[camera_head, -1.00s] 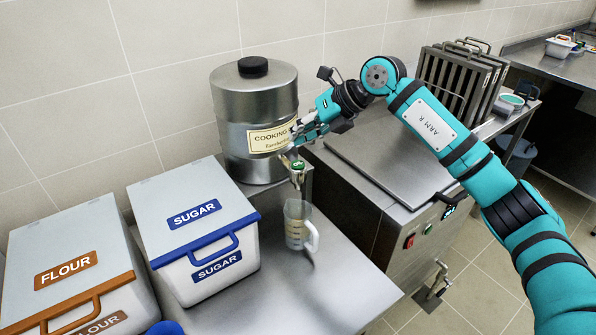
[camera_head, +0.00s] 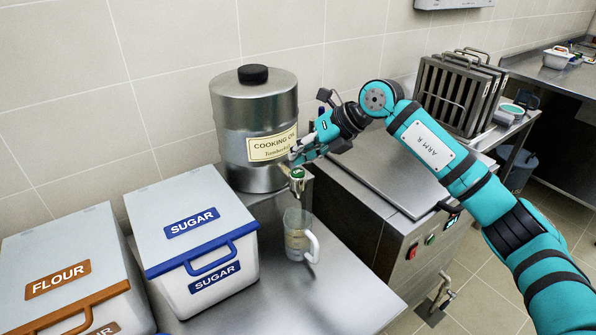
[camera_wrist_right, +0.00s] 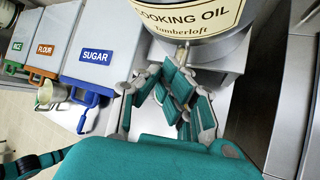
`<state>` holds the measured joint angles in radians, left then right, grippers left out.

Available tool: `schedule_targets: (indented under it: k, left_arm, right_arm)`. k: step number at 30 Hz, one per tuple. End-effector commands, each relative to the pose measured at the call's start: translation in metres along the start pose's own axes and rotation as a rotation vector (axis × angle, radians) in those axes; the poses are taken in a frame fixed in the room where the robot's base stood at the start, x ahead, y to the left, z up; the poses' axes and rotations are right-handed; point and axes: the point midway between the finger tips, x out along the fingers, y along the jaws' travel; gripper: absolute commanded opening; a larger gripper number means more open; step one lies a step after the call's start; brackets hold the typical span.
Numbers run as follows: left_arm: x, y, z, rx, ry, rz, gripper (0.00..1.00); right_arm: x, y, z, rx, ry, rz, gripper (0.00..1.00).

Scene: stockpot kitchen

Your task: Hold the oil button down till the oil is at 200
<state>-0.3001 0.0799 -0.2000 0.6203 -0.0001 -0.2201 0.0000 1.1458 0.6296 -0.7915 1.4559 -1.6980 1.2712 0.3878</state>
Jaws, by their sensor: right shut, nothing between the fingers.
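The steel cooking oil tank (camera_head: 252,112) stands against the wall, and its label also shows in the wrist view (camera_wrist_right: 190,18). The green oil button (camera_head: 297,173) sits on top of its tap. A clear measuring jug (camera_head: 297,238) with a white handle stands upright below the tap; I cannot read its oil level. My right gripper (camera_head: 294,156) is shut and empty, its tips just above the button; I cannot tell if they touch it. In the wrist view its fingers (camera_wrist_right: 177,88) hide the button. My left gripper is not in view.
White sugar (camera_head: 195,235) and flour (camera_head: 65,270) bins stand left of the jug. A steel appliance (camera_head: 405,180) with red and green controls is on the right, with a rack (camera_head: 458,92) behind. Bare steel counter (camera_head: 330,290) lies in front of the jug.

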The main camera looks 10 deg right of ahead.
Motion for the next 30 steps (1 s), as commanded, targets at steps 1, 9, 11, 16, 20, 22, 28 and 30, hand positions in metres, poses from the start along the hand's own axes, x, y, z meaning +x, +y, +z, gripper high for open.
schedule_targets:
  k: [1, 9, 11, 16, 20, 22, 28, 30]
  left_arm:
    - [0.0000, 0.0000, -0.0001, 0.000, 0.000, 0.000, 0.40]
    - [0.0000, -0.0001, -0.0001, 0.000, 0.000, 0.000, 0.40]
    - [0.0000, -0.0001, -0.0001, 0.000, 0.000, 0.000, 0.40]
    - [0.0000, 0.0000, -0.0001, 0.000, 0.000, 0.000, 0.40]
    - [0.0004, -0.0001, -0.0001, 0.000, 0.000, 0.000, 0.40]
    - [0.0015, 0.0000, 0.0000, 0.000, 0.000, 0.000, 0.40]
    - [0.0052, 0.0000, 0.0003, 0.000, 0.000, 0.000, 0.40]
    - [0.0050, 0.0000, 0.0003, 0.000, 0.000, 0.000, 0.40]
  right_arm:
    - [-0.0001, 0.0000, 0.0001, 0.000, 0.000, 0.000, 0.00]
    - [-0.0001, 0.0000, 0.0001, 0.000, 0.000, 0.000, 0.00]
    - [-0.0001, 0.0000, 0.0001, 0.000, 0.000, 0.000, 0.00]
    - [-0.0001, 0.0001, 0.0001, 0.000, 0.000, 0.000, 0.00]
    - [0.0003, -0.0002, -0.0002, 0.000, 0.000, 0.000, 0.00]
    - [0.0015, -0.0011, -0.0011, 0.000, 0.000, 0.000, 0.00]
    - [0.0060, -0.0042, -0.0046, 0.000, 0.000, 0.000, 0.00]
    - [0.0060, -0.0041, -0.0045, 0.000, 0.000, 0.000, 0.00]
